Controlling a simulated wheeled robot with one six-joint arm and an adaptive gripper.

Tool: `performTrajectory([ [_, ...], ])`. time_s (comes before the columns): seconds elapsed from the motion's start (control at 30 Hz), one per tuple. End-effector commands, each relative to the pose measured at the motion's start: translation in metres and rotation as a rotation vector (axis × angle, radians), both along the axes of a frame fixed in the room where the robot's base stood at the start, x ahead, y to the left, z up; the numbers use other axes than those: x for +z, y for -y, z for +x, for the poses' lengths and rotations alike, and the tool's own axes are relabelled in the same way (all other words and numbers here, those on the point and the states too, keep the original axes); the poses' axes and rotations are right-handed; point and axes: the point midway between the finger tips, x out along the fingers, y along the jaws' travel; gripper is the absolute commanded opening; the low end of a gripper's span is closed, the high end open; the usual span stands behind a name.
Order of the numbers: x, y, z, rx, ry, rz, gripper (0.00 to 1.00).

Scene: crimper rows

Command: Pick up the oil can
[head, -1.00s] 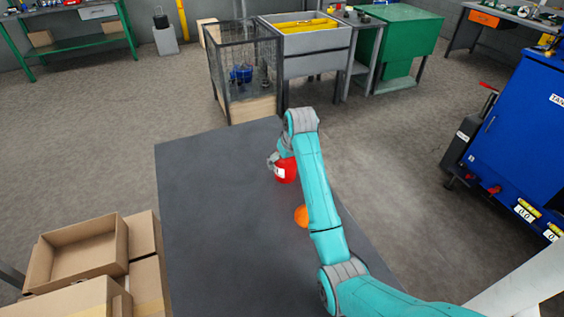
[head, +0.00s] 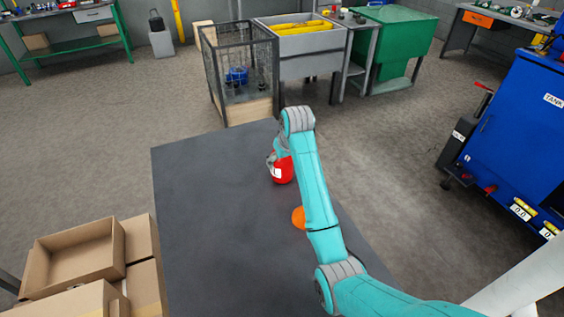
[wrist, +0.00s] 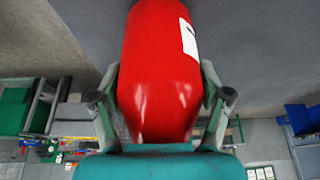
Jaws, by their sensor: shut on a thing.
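The oil can is a red can with a white label; in the head view the can (head: 283,171) is at the far part of the dark table (head: 200,220), partly hidden by my arm. In the wrist view the red can (wrist: 158,75) fills the middle, between the two fingers. My gripper (wrist: 163,100) is shut on the can, with one finger on each side of it. In the head view my gripper (head: 273,160) shows only in part beside the can. I cannot tell whether the can touches the table.
An orange round object (head: 299,217) lies on the table beside my arm, partly hidden. Cardboard boxes (head: 75,258) stand at the lower left. A wire cage (head: 240,75) stands beyond the table's far edge. A blue cabinet (head: 520,125) is at the right. The table's left part is clear.

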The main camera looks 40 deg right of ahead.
Motion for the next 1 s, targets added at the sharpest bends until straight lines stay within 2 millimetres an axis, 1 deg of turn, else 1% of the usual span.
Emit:
performTrajectory([
  [0.7, 0.065, 0.0, 0.001, 0.0, 0.003, -0.001, 0.31],
  [1.0, 0.084, 0.0, 0.0, 0.0, 0.002, 0.0, 0.31],
])
